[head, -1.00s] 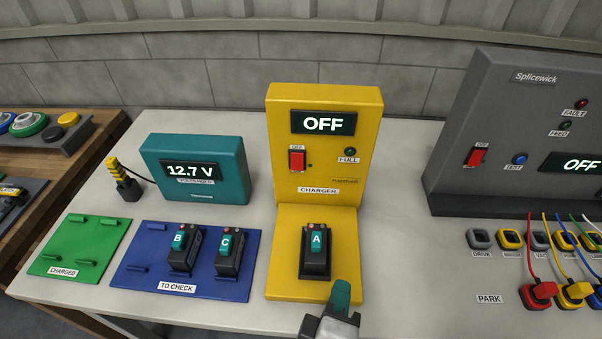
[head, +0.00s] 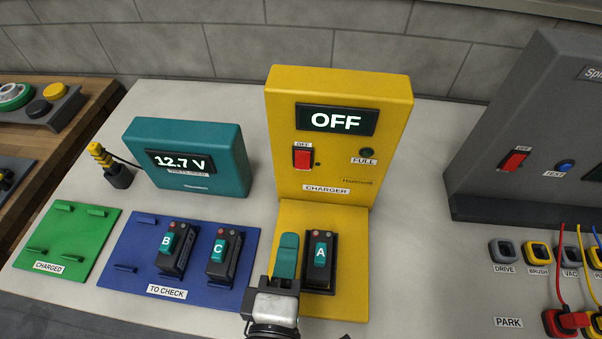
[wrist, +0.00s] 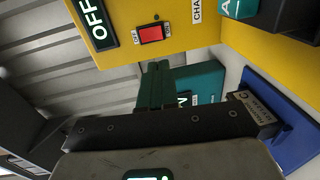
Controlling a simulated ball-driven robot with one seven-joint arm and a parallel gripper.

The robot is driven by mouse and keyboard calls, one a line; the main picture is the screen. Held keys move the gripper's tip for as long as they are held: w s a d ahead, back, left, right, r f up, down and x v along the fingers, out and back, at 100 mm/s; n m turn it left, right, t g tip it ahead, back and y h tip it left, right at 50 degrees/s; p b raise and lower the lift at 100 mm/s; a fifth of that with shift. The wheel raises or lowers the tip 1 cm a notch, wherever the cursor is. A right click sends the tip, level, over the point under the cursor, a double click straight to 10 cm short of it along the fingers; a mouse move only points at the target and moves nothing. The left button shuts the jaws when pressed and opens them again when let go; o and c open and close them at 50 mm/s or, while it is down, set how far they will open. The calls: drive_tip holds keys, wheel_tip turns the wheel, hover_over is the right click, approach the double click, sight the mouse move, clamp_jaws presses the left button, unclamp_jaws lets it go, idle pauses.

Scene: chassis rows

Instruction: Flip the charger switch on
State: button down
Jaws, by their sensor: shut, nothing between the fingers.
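The yellow charger (head: 340,95) stands upright at the back of the bench, and its display (head: 336,119) reads OFF. Its red rocker switch (head: 302,157) is on the front panel, left of centre, under a small label; it also shows in the wrist view (wrist: 151,34). Battery A (head: 320,262) sits in the cradle on the charger's yellow base (head: 345,212). My gripper (head: 287,245), with teal fingertips, is shut and empty. In the head view it shows over the base, left of battery A and below the switch, apart from the switch.
Batteries B (head: 172,246) and C (head: 223,254) sit on the blue TO CHECK plate (head: 118,283). A teal voltmeter (head: 228,160) reading 12.7 V stands left of the charger. A green CHARGED plate (head: 97,225) is empty. A grey panel (head: 530,110) with cables stands right.

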sight(303, 169)
drive_tip(key=shift+w, duration=0.1)
drive_tip(key=w, duration=0.4)
drive_tip(key=w+f+p, duration=0.1)
drive_tip(key=w, duration=0.4)
drive_tip(key=w+p, duration=0.1)
drive_tip(key=w, duration=0.3)
drive_tip(key=shift+w+d+f, duration=0.15)
drive_tip(key=shift+d+f, duration=0.1)
drive_tip(key=shift+f, duration=0.05)
drive_tip(key=shift+w, duration=0.25)
drive_tip(key=shift+f, duration=0.15)
drive_tip(key=shift+w+b, duration=0.15)
drive_tip(key=shift+b, duration=0.6)
